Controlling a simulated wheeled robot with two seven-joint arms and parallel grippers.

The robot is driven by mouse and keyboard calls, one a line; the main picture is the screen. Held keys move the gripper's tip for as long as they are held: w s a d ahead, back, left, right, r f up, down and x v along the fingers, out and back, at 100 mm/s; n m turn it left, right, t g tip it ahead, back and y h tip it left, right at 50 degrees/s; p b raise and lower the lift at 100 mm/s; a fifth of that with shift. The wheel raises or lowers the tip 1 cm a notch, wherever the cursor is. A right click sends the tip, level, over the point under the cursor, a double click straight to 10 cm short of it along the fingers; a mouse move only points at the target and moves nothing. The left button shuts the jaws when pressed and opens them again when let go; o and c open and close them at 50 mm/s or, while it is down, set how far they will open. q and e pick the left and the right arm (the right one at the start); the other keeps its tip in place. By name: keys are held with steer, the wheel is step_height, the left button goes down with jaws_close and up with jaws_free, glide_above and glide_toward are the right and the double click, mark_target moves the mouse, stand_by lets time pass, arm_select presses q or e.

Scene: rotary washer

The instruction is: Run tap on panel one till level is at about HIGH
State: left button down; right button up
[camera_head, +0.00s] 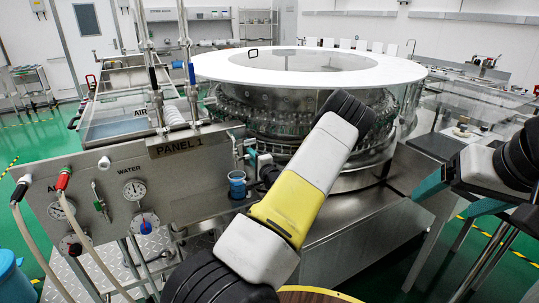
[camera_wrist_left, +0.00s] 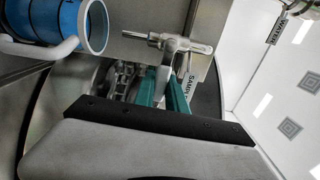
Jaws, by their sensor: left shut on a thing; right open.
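Panel one (camera_head: 120,195) stands at the left, with its "PANEL 1" plate, a WATER gauge (camera_head: 134,190) and another gauge (camera_head: 62,208). A metal tap (camera_wrist_left: 180,46) with a T-shaped handle sits at the panel's end. A SAMPLE label is beside it in the left wrist view. My left gripper (camera_wrist_left: 168,88) has its teal fingers shut on the tap handle; in the head view its fingers (camera_head: 249,157) are small and partly hidden. A blue cup (camera_head: 237,184) is below the tap; its rim (camera_wrist_left: 96,27) shows in the wrist view. The level inside is not readable. My right gripper (camera_head: 438,207) is open and empty.
A large round washer (camera_head: 310,68) with a white top rim and bottles stands behind my left arm. Two hoses with red and black handles hang at the panel's front. A side table (camera_head: 465,135) holds small items at the right.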

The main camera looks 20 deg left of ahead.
arm_select(q)
steer(key=shift+r+n, duration=0.1)
steer(key=shift+n, duration=0.3)
steer(key=c, duration=1.4)
jaws_free()
steer(key=shift+o, duration=0.2)
steer(key=shift+s+d, duration=0.1)
steer(key=v, duration=0.7)
steer(key=shift+s+d, duration=0.15)
steer(key=shift+s, duration=0.1)
